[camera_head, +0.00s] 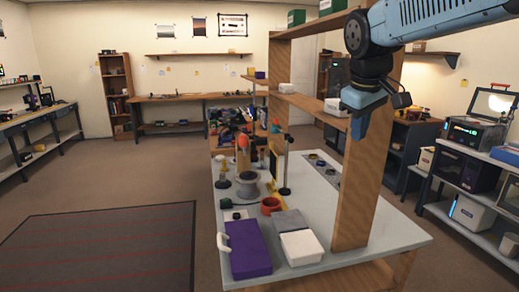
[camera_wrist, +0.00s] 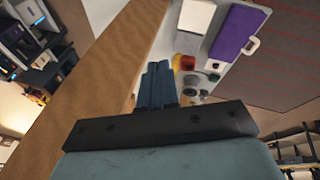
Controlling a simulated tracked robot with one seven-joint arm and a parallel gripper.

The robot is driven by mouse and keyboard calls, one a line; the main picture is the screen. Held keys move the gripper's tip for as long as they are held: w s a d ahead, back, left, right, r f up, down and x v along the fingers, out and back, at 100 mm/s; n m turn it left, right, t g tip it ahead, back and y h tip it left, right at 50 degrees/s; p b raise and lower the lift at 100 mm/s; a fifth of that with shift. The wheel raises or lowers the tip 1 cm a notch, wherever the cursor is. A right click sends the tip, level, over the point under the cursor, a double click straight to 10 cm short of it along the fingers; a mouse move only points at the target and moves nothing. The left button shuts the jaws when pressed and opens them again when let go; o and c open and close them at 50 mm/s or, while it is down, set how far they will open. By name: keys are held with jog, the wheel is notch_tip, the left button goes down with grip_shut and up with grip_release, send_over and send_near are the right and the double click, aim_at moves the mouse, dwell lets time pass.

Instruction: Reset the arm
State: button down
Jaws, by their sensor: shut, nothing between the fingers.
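My arm reaches in from the upper right of the head view, and my gripper (camera_head: 358,136) points down in front of the wooden upright of the shelf frame. In the wrist view my gripper (camera_wrist: 157,72) shows its blue fingers pressed together with nothing between them. It is above and apart from the workbench (camera_head: 385,238). The wooden upright (camera_head: 362,190) stands just behind the gripper in the head view and fills the left of the wrist view.
On the bench stand a purple case (camera_head: 248,248), a white box (camera_head: 301,247), a red ring-shaped part (camera_head: 270,206) and a grey spool (camera_head: 248,185). Shelves with equipment (camera_head: 470,180) are at the right. The floor by the striped rug (camera_head: 100,250) is clear.

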jog(key=s+f+m, duration=0.3)
jog(key=s+f, duration=0.1)
jog(key=s, duration=0.3)
jog(key=s+d+f+m+t+y, duration=0.1)
jog(key=s+f+m, duration=0.2)
jog(key=s+f, duration=0.2)
jog(key=shift+s+d+f+t, duration=0.15)
jog(key=shift+s+f+t, duration=0.15)
jog(key=shift+s, duration=0.9)
jog(key=c, duration=1.8)
grip_release()
